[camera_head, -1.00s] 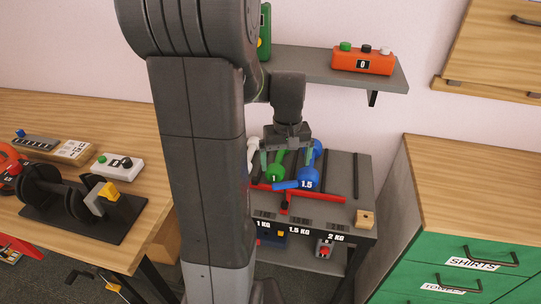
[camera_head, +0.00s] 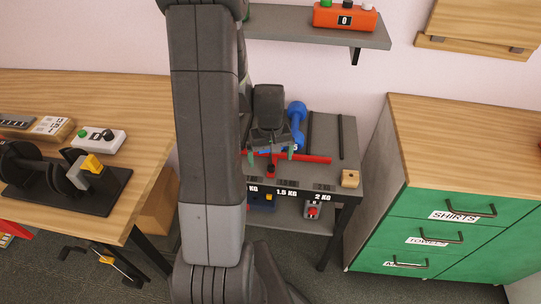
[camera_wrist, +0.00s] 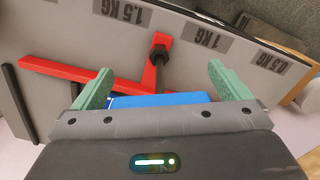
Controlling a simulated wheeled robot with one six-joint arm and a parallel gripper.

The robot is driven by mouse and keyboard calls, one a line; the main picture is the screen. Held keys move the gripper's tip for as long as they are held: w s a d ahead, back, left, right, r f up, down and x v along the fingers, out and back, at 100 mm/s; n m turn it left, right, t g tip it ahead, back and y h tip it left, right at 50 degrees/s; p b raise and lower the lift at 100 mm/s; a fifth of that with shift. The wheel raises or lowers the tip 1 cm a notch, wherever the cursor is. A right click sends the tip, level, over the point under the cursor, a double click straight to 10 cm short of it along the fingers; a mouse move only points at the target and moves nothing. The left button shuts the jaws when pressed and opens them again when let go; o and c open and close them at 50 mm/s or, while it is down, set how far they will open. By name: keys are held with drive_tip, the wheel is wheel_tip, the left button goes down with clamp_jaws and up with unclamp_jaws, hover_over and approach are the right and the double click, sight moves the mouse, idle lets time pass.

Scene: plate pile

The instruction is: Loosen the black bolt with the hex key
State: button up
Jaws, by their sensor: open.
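The black bolt (camera_wrist: 159,52) stands on the red T-shaped bar (camera_wrist: 62,68) in the wrist view. In the head view the red bar (camera_head: 312,159) lies across the front of the dumbbell rack. A blue handle (camera_wrist: 160,99), apparently the hex key's, lies between my gripper's fingers. A dark shaft (camera_wrist: 161,80) runs between it and the bolt; whether it is seated in the bolt cannot be told. My gripper (camera_wrist: 162,86) is open, its green fingers on either side of the blue handle. In the head view my gripper (camera_head: 270,156) hides most of the handle.
A small wooden block (camera_head: 350,179) sits at the rack's right corner. A wooden desk (camera_head: 140,98) stands left, a green-drawered cabinet (camera_head: 400,150) right, and a shelf (camera_head: 290,30) hangs above.

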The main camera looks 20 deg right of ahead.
drive_tip(key=shift+c, duration=0.5)
drive_tip(key=c, duration=1)
drive_tip(key=n, duration=0.4)
drive_tip(key=shift+s+a+n+b, duration=0.1)
drive_tip(key=shift+a+n+b, duration=0.05)
drive_tip(key=shift+n+b, duration=0.2)
drive_tip(key=n, duration=0.4)
drive_tip(key=shift+s+a, duration=0.1)
drive_tip(key=n, duration=0.4)
drive_tip(key=shift+s+a+n+b, duration=0.1)
drive_tip(key=shift+n+b, duration=0.15)
drive_tip(key=shift+b, duration=0.05)
drive_tip(key=n, duration=0.4)
drive_tip(key=shift+s+a, duration=0.1)
drive_tip(key=o, duration=1.1)
drive_tip(key=shift+a, duration=0.1)
